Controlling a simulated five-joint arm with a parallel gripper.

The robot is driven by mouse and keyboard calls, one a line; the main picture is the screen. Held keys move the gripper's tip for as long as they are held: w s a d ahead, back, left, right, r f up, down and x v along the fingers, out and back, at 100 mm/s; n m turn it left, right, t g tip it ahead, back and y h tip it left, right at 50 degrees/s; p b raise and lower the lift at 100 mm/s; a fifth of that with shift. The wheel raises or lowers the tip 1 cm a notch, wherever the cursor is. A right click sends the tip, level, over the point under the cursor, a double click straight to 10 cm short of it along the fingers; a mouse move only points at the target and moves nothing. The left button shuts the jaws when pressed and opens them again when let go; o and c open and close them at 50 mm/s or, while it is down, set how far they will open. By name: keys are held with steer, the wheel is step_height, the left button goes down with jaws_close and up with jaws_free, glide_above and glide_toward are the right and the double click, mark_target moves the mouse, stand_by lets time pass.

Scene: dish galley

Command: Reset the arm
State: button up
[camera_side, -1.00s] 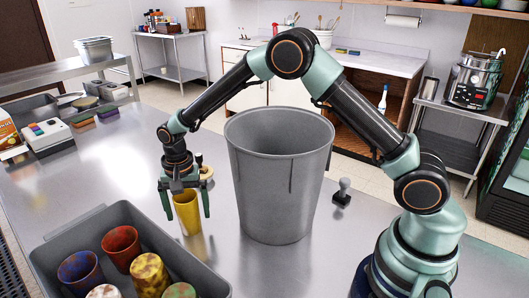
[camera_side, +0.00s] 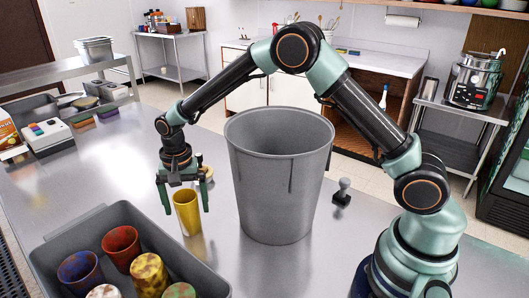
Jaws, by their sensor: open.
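My gripper (camera_side: 185,210) is open and points down above the steel table, at the left of the grey bin. A yellow cup (camera_side: 187,213) stands upright on the table, just below and between the spread fingers in this view. The fingers look apart from the cup, and nothing is held.
A tall grey bin (camera_side: 278,180) stands in the middle of the table. A grey tub (camera_side: 105,222) with several coloured cups is at the front left. A dark stamp-like tool (camera_side: 342,192) stands right of the bin. A label printer (camera_side: 47,137) sits at the far left.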

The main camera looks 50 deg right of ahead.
step_height(320, 180, down, 4)
steer(key=shift+r, duration=0.2)
step_height(320, 180, up, 12)
step_height(320, 180, down, 12)
steer(key=shift+r, duration=0.1)
step_height(320, 180, up, 21)
steer(key=s+a, duration=0.2)
steer(key=s, duration=1.9)
steer(key=shift+s+f+n, duration=0.35)
steer(key=shift+f+n, duration=0.05)
steer(key=shift+f, duration=0.05)
